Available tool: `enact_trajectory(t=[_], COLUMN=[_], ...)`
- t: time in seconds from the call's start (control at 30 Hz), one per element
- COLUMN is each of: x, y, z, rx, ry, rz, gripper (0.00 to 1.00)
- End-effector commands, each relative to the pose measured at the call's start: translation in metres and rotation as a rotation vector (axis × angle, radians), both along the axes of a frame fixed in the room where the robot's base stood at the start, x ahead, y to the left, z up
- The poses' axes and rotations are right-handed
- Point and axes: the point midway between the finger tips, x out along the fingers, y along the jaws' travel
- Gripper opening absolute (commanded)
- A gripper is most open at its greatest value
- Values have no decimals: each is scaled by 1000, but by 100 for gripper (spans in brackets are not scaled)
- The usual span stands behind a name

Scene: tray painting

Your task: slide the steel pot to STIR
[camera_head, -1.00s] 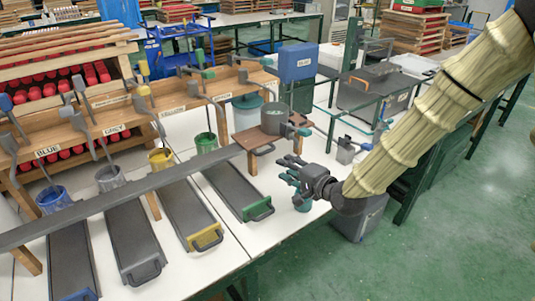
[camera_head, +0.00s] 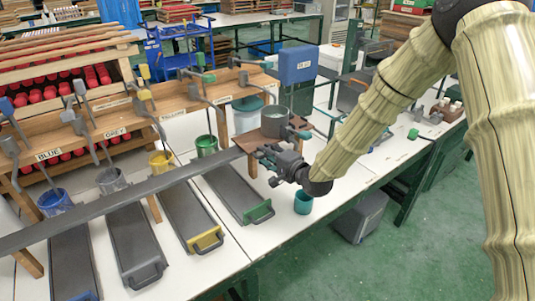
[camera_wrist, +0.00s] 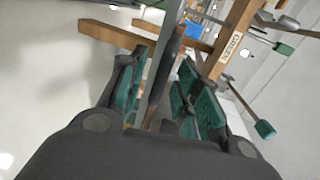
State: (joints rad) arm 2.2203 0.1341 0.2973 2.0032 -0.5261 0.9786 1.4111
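The steel pot (camera_head: 274,121), a grey cylinder, stands upright on a small raised wooden board (camera_head: 246,139) at the centre of the head view. My gripper (camera_head: 262,153) is just in front of and below the pot, by the board's front edge, and appears apart from the pot. In the wrist view its two teal-padded fingers (camera_wrist: 160,95) are spread. A long dark bar shows between and beyond them; I cannot tell whether they touch it. I cannot make out the pot in the wrist view or read a STIR mark.
A long grey rail (camera_head: 120,196) runs across the dark trays. Paint pails, including a green one (camera_head: 206,145), stand behind it. A blue box (camera_head: 298,64) on a post is behind the pot. A teal cup (camera_head: 303,202) stands below my gripper. White table is clear right of the cup.

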Motion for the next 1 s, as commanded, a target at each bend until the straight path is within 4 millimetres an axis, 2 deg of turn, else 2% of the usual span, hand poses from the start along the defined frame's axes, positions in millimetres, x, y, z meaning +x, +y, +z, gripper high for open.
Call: enact_trajectory(t=[0.4,0.57,0.6,1.0], x=[5,5,5,6], y=[3,3,3,3], z=[-1,-1,-1,-2], rx=[0,0,0,1], ry=[0,0,0,0], rz=[-1,-1,-1,-10], gripper=[31,2,0,0])
